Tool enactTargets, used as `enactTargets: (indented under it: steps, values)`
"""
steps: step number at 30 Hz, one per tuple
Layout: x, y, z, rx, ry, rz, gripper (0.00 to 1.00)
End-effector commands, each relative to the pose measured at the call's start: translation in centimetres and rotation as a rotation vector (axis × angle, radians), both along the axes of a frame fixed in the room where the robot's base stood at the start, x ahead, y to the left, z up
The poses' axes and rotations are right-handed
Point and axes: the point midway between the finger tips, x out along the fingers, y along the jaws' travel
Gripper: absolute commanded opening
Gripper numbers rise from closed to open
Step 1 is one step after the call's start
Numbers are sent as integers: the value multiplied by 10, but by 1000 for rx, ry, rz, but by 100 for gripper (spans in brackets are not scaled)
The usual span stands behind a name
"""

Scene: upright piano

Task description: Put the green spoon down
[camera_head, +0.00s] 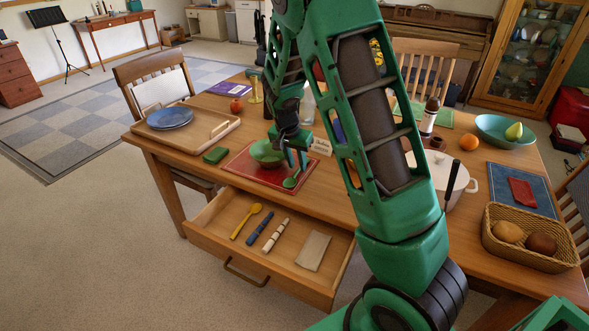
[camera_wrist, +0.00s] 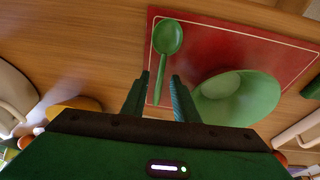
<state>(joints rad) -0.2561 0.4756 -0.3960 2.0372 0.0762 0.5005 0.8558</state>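The green spoon (camera_head: 291,182) lies on the red placemat (camera_head: 243,170), beside the green bowl (camera_head: 265,157). In the wrist view the spoon (camera_wrist: 168,38) has its bowl end beyond my fingertips, and its handle runs back between them. The green bowl (camera_wrist: 235,97) is close to the right finger. My gripper (camera_wrist: 162,84) is open, with a gap on each side of the handle. In the head view my gripper (camera_head: 297,158) is low over the mat, and my arm hides part of the table behind it.
A white pot (camera_head: 440,170) and a basket (camera_head: 495,240) stand right.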

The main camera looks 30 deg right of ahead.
Motion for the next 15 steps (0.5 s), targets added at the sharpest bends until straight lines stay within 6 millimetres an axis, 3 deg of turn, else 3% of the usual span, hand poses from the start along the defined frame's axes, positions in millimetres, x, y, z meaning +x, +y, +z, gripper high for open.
enactTargets:
  steps: [9,15]
  values:
    - [-7,17,62,0,-4,2,27]
    - [-10,23,85,0,-1,0,27]
